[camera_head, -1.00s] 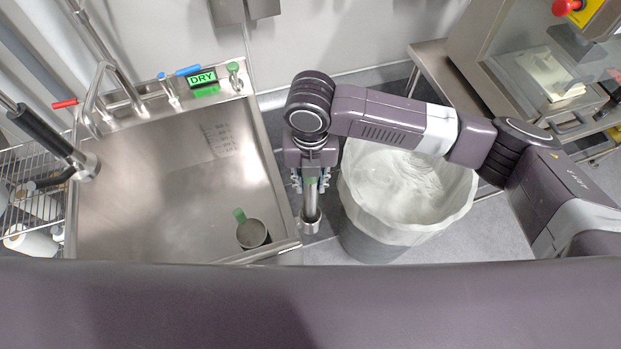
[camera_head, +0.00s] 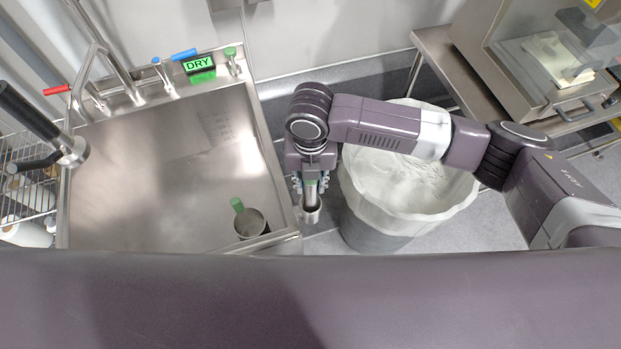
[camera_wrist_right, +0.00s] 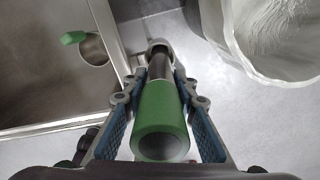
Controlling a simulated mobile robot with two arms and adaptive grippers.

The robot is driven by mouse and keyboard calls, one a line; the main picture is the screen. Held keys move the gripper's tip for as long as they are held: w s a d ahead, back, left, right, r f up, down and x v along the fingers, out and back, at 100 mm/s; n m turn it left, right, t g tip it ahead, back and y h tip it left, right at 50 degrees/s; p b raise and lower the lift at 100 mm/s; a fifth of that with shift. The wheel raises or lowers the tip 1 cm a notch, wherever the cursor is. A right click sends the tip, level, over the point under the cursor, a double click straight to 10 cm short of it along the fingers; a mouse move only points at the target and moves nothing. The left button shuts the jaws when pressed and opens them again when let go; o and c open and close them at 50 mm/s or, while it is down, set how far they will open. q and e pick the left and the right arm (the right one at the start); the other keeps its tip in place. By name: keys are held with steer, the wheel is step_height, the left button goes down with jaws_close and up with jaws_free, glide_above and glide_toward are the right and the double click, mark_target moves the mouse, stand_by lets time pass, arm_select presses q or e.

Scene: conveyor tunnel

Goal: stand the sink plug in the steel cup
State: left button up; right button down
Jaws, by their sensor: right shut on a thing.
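The sink plug (camera_head: 311,209) is a steel tube with a wider steel lower end and a green grip. My right gripper (camera_head: 310,183) is shut around the green part. The plug hangs roughly upright in the air, between the sink and the bin. In the right wrist view the plug's green end (camera_wrist_right: 160,118) faces the camera, between the two fingers. The steel cup (camera_head: 250,224), with a green handle, is in the sink's front right corner, left of the gripper and apart from the plug. It also shows in the right wrist view (camera_wrist_right: 93,49). My left gripper is not in view.
The wide steel sink (camera_head: 160,190) has a raised rim between cup and plug. A lined bin (camera_head: 375,240) stands close right of my right gripper. Taps and a green DRY sign (camera_head: 198,64) line the sink's back edge. A wire rack (camera_head: 22,190) stands at the left.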

steer(key=shift+f, duration=0.7)
steer(key=shift+r, duration=0.1)
steer(key=c, duration=1.5)
jaws_free()
step_height(320, 180, up, 12)
steer(key=shift+f, duration=0.1)
